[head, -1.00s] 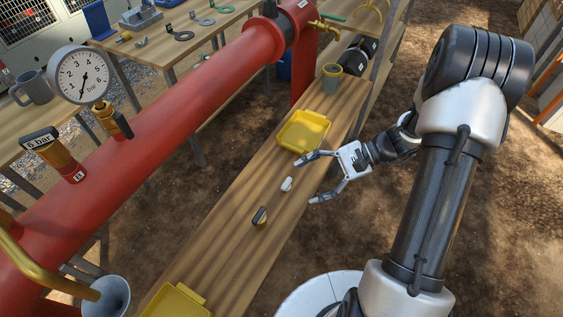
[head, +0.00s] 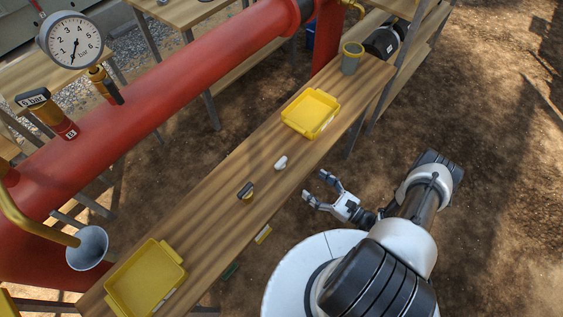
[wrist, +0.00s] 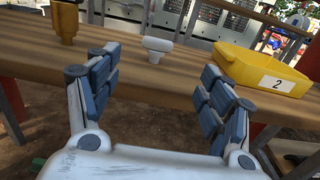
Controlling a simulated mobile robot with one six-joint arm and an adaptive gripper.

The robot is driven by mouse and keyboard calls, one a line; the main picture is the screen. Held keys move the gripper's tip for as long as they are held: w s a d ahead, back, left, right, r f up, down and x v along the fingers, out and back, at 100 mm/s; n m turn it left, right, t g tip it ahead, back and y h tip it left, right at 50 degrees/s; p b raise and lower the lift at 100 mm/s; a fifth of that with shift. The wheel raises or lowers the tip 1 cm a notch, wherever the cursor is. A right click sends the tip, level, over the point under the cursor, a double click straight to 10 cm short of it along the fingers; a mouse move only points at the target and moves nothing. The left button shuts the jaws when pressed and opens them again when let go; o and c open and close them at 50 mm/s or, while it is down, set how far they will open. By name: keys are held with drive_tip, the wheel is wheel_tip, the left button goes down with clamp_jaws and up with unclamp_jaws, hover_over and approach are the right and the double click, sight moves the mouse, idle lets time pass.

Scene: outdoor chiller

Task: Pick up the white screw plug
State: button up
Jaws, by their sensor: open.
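The white screw plug (head: 281,163) lies on the wooden bench in the head view, between the black-and-yellow plug and the far yellow tray. In the wrist view the white plug (wrist: 158,48) stands near the bench edge, ahead of my gripper and between its fingers in the picture. My gripper (head: 317,185) is open and empty, off the near edge of the bench and apart from the plug. In the wrist view its two fingers (wrist: 158,85) are spread wide to either side.
A black-and-yellow plug (head: 246,191) lies left of the white one. Yellow trays stand at the far part (head: 334,112) and near end (head: 180,277) of the bench (head: 215,207). A grey cup (head: 351,64) stands at the far end. A red pipe (head: 180,75) runs behind.

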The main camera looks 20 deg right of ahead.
sight(283, 163)
drive_tip(key=b+x, duration=0.1)
drive_tip(key=x, duration=0.9)
drive_tip(key=shift+w+a, duration=0.15)
drive_tip(key=shift+a, duration=0.05)
drive_tip(key=shift+b+x, duration=0.9)
drive_tip(key=shift+x, duration=1.8)
drive_tip(key=shift+f, duration=0.2)
drive_tip(key=shift+c, duration=0.3)
drive_tip(key=c, duration=1.1)
drive_tip(key=shift+r, duration=0.1)
drive_tip(key=shift+c, duration=0.2)
wheel_tip(283, 163, up, 20)
drive_tip(key=p, duration=0.6)
drive_tip(key=shift+p, duration=0.4)
